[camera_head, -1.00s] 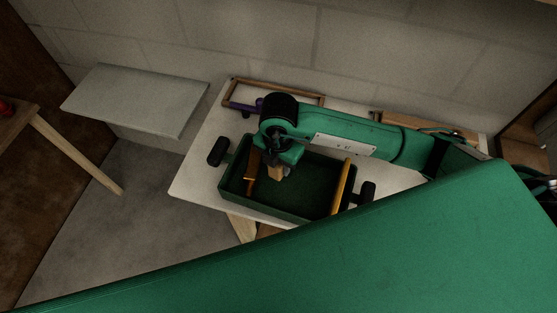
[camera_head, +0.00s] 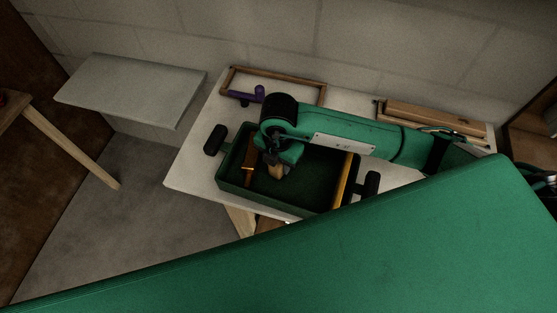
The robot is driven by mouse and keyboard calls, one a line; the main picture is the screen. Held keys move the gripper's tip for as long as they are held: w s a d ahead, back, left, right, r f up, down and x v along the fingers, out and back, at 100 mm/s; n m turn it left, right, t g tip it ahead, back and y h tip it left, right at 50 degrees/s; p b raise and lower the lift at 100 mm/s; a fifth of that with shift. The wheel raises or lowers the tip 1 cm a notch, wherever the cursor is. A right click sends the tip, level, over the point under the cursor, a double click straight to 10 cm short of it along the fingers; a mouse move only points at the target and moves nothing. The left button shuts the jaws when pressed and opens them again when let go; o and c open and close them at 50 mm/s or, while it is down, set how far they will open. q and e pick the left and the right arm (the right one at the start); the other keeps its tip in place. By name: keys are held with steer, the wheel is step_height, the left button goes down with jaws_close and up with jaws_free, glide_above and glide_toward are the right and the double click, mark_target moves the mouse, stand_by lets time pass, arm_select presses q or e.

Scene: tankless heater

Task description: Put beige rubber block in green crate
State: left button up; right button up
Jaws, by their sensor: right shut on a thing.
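The green crate (camera_head: 236,192) stands on the pale table, with a black handle at each end and wooden pieces inside its two ends. My right gripper (camera_head: 277,168) points down over the crate's left part, within its outline. It is shut on the beige rubber block (camera_head: 276,172), which shows as a small tan piece under the fingers. I cannot tell whether the block touches the crate's floor. My left gripper is not in view.
A purple tool (camera_head: 246,95) and a wooden frame (camera_head: 275,82) lie behind the crate, near the wall. A wooden box (camera_head: 430,117) sits at the back right. A grey shelf (camera_head: 130,88) is at the left. My green body covers the lower right.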

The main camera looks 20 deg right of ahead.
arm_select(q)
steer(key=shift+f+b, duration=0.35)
arm_select(e)
steer(key=shift+f, duration=0.45)
steer(key=o, duration=1.3)
steer(key=shift+r, duration=0.6)
step_height(320, 180, up, 11)
steer(key=shift+r, duration=0.2)
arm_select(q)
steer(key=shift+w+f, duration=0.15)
arm_select(e)
steer(key=shift+r, duration=0.65)
